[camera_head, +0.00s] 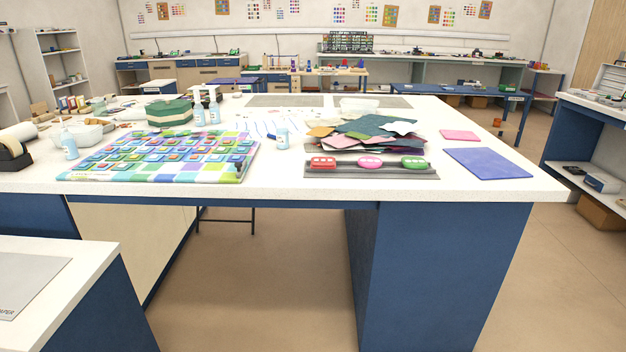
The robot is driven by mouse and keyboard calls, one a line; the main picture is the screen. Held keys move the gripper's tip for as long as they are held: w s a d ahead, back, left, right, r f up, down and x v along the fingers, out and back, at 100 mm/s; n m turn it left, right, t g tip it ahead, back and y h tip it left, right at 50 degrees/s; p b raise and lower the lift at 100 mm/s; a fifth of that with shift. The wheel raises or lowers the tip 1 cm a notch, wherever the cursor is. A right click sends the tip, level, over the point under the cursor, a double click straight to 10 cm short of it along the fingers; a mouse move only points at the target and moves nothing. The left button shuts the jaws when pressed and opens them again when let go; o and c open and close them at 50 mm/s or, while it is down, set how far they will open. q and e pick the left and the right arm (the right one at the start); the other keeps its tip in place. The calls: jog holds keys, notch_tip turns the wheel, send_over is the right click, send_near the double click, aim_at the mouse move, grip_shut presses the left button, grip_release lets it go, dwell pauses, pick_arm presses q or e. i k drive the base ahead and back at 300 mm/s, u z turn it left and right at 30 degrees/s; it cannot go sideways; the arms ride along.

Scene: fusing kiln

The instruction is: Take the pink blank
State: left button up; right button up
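A dark grey tray (340,172) lies along the front edge of the big white table, right of its middle. Three small glossy pieces sit on it in a row. The pink blank (369,162), an oval with pale marks, is the middle one. A red rectangular piece (323,163) is to its left and a green oval piece (414,162) to its right. Neither of my grippers is in view.
Stacked coloured sheets (365,135) lie right behind the tray. A flat pink sheet (460,135) and a blue sheet (487,163) lie to the right. A colourful checked panel (165,157) and spray bottles (199,112) are left. Floor shows before the white table (290,187).

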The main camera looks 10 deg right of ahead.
aim_at(366, 162)
jog(key=u, duration=3.9)
jog(key=i, duration=0.2)
jog(key=z, duration=2.85)
jog(key=i, duration=1.15)
jog(key=z, duration=0.45)
